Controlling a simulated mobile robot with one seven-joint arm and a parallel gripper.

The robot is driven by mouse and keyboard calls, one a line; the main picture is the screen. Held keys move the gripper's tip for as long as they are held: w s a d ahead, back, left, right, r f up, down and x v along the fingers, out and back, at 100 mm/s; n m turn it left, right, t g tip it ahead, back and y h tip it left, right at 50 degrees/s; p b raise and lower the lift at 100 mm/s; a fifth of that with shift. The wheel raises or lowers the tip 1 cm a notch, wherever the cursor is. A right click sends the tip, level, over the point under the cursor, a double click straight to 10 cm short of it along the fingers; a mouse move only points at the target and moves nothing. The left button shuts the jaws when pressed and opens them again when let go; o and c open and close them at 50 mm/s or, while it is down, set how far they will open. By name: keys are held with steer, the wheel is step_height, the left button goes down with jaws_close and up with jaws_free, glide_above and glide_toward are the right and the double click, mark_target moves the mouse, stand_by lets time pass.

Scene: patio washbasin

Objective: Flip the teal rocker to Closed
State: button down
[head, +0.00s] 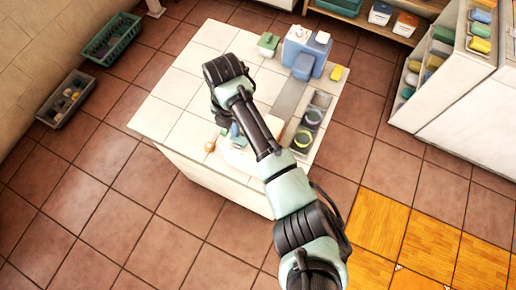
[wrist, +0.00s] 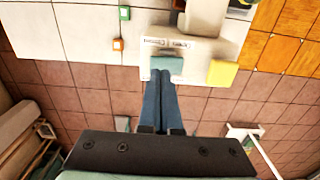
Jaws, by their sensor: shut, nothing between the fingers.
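The teal rocker (wrist: 167,64) sits on a white housing (wrist: 183,49) in the upper middle of the wrist view. Two small dark-framed labels are on the housing above it, too small to read. Which way the rocker is tipped I cannot tell. My gripper (wrist: 163,74) is shut and empty, its blue fingers side by side. The tips overlap the rocker's lower edge in the picture; whether they touch it is unclear.
An orange-framed block (wrist: 118,44) and a green one (wrist: 124,13) are left of the housing; a yellow block (wrist: 222,73) is right.

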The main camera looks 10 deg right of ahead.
steer(key=shift+f+b, duration=0.95)
steer(key=shift+f, duration=0.45)
stand_by(0.4)
steer(key=shift+r, duration=0.15)
step_height(320, 180, up, 7)
steer(key=p, duration=0.6)
steer(key=shift+p, duration=0.35)
